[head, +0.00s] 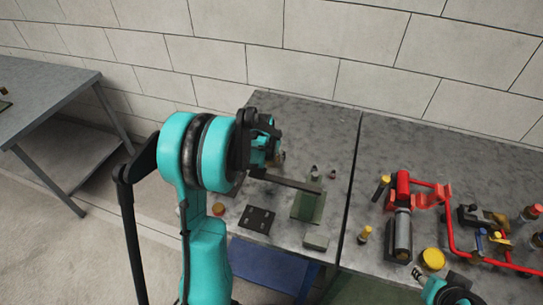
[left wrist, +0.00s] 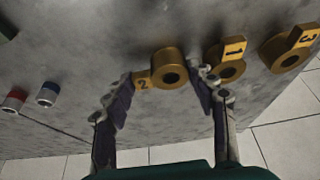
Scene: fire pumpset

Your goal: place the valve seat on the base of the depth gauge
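Gold ring-shaped pieces with numbered tabs, which look like valve seats, lie on the grey table in the left wrist view: number 2 (left wrist: 168,70), number 1 (left wrist: 228,62) and number 3 (left wrist: 284,50). My left gripper (left wrist: 164,84) is open, with its fingertips on either side of ring 2; contact cannot be told. In the head view the left gripper (head: 270,150) is over the back of the left table, and my arm hides the rings. A dark bar (head: 287,181), possibly the depth gauge, lies beside a green block (head: 307,206). My right gripper (head: 457,297) is partly cut off at the bottom right.
A black plate with holes (head: 257,219) and a small grey-green block (head: 316,241) sit near the left table's front. Red piping (head: 452,237), a cylinder (head: 402,233) and a yellow cap (head: 433,259) crowd the right table. Small red-topped (left wrist: 15,99) and blue-topped (left wrist: 48,93) parts stand left of the rings.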

